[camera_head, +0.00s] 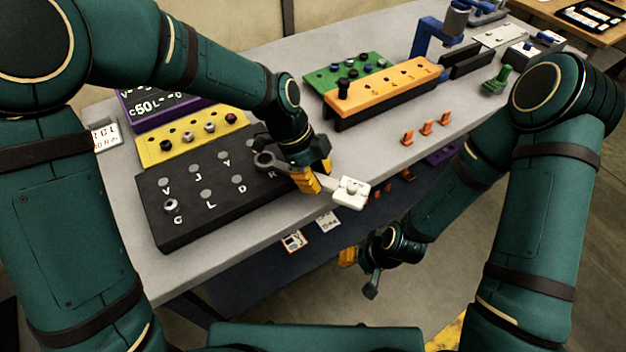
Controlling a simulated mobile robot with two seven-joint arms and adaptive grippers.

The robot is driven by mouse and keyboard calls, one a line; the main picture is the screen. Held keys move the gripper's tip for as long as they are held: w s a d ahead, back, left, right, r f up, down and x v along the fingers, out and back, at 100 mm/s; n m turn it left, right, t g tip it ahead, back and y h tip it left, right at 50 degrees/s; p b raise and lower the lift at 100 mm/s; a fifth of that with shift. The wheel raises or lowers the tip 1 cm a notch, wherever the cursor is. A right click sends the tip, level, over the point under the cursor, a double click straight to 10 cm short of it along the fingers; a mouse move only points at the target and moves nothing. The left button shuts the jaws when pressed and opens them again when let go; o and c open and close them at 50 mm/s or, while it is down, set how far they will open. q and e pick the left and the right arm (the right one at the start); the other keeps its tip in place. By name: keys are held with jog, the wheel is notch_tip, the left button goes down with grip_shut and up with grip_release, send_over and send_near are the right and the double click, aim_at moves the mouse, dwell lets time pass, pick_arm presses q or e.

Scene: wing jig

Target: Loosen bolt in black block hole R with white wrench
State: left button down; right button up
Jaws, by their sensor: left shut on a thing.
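The black block (190,225) lies at the table's near left, with lettered holes V, J, Y, G, L, D and R. A bolt head stands at G (171,205). My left gripper (314,180) is shut on the wrench beside the block's right end. The wrench's white end (350,193) points right, past the table's near edge. Its grey ring end (265,159) is over the block just above letter R. Whether the ring sits around a bolt there cannot be told; any bolt is hidden. My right gripper (370,270) hangs beyond the table's near edge, apart from everything; its fingers are unclear.
A yellow block (155,153) with several bolts stands behind the black block. Green (318,78) and orange (400,88) blocks stand at the table's middle back. Small orange pieces (426,128) stand near the right edge. Grey table top between them is clear.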

pick_arm(q)
jog(key=shift+w+d+r+n, duration=0.1)
jog(key=shift+w+d+n, duration=0.05)
jog(key=shift+w+n, duration=0.15)
jog(key=shift+w+d+n+t, duration=0.25)
jog(key=shift+w+n+t, duration=0.25)
jog(key=shift+w+n, duration=0.5)
jog(key=shift+r, duration=0.2)
